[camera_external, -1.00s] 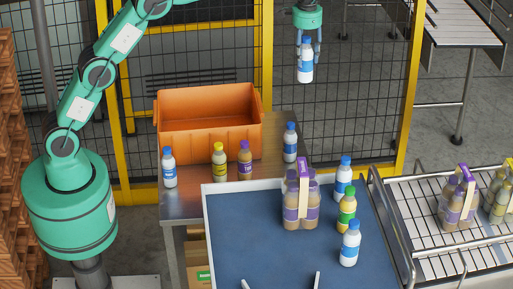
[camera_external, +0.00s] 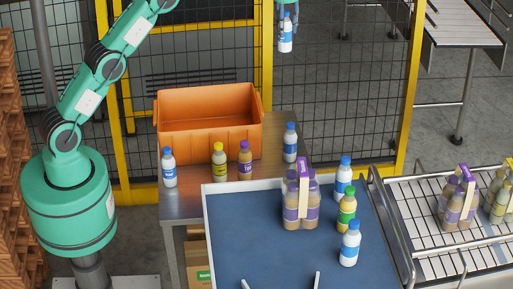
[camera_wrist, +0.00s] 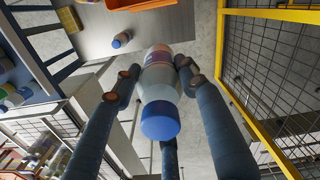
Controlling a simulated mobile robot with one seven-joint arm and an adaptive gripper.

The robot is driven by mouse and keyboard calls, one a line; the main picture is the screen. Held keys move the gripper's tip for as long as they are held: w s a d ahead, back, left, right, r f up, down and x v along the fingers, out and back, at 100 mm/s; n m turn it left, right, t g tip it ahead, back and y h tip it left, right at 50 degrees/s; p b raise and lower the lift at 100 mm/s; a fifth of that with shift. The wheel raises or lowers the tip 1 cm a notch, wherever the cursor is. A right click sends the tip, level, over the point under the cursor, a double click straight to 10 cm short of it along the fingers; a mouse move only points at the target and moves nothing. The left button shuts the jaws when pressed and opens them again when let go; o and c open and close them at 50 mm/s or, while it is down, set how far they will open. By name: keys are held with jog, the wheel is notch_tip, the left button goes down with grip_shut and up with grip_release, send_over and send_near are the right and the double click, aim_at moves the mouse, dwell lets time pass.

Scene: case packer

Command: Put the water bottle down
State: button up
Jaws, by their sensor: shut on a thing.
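My gripper (camera_external: 286,18) is at the top of the external view, shut on a white water bottle (camera_external: 286,38) with a blue cap and blue label. The bottle hangs upright in the air, well above the tables, in front of the fence. In the wrist view the bottle (camera_wrist: 160,85) shows cap-first between the fingers of my gripper (camera_wrist: 155,85). Its base is hidden behind its body there.
An orange crate (camera_external: 208,146) stands on the metal table (camera_external: 190,200) with several loose bottles around it. A blue-surfaced tray table (camera_external: 260,250) holds a bottle pack (camera_external: 301,200) and several bottles. A conveyor (camera_external: 440,262) with packs is at right. Yellow-framed fencing (camera_external: 411,95) stands behind.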

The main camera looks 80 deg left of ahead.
notch_tip(320, 180, down, 30)
jog(key=shift+d+r, duration=0.15)
jog(key=shift+d, duration=0.05)
notch_tip(320, 180, down, 6)
jog(key=p, duration=0.1)
dwell(0.5)
jog(key=shift+f, duration=0.2)
jog(key=shift+f+p, duration=0.3)
jog(key=shift+f, duration=1.5)
jog(key=shift+f, duration=0.1)
